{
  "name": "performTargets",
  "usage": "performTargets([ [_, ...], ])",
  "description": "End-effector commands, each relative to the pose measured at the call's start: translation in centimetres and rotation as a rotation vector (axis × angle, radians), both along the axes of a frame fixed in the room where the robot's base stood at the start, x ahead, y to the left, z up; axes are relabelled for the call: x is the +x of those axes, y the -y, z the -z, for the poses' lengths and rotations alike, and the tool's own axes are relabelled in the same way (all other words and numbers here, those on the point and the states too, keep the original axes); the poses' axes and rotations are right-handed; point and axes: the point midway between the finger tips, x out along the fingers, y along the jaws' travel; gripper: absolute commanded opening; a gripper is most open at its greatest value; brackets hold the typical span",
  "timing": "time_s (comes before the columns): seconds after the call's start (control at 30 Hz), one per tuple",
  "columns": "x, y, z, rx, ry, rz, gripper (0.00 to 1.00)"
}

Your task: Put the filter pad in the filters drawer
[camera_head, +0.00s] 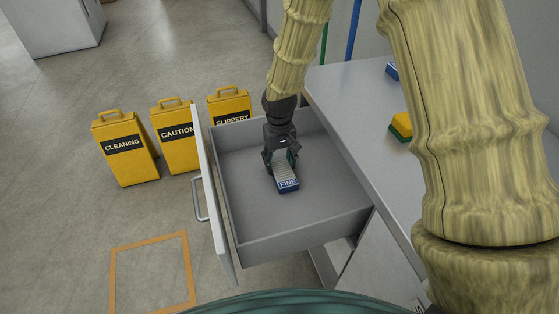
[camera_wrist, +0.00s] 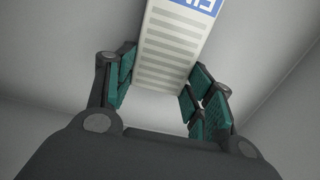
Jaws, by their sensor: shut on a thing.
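The filter pad (camera_head: 287,180) is a pleated white block with a blue end marked "FINE". My gripper (camera_head: 281,160) is shut on it, with the blue end pointing down and toward the camera. The pad and gripper are over the inside of an open grey drawer (camera_head: 324,219). In the wrist view the pad (camera_wrist: 172,50) sits between the green-padded fingers (camera_wrist: 160,88). I cannot tell whether the pad touches the drawer floor. No drawer label is visible.
A grey counter (camera_head: 345,85) stands to the right of the drawer, bearing a yellow-green sponge (camera_head: 401,126) and a blue item (camera_head: 392,70). Yellow signs (camera_head: 125,148) stand on the floor left of the drawer front (camera_head: 208,190). Apart from the pad and gripper, the drawer looks empty.

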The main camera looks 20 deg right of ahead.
Motion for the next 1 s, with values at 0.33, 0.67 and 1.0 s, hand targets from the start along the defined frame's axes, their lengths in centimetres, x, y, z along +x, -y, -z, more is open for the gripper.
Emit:
performTargets([
  [0.33, 0.0, 0.0, 0.2, 0.0, 0.001, 0.0, 0.28],
  [0.67, 0.0, 0.0, 0.2, 0.0, 0.001, 0.0, 0.75],
  [1.0, 0.1, 0.0, -1.3, 0.0, 0.003, 0.0, 0.75],
])
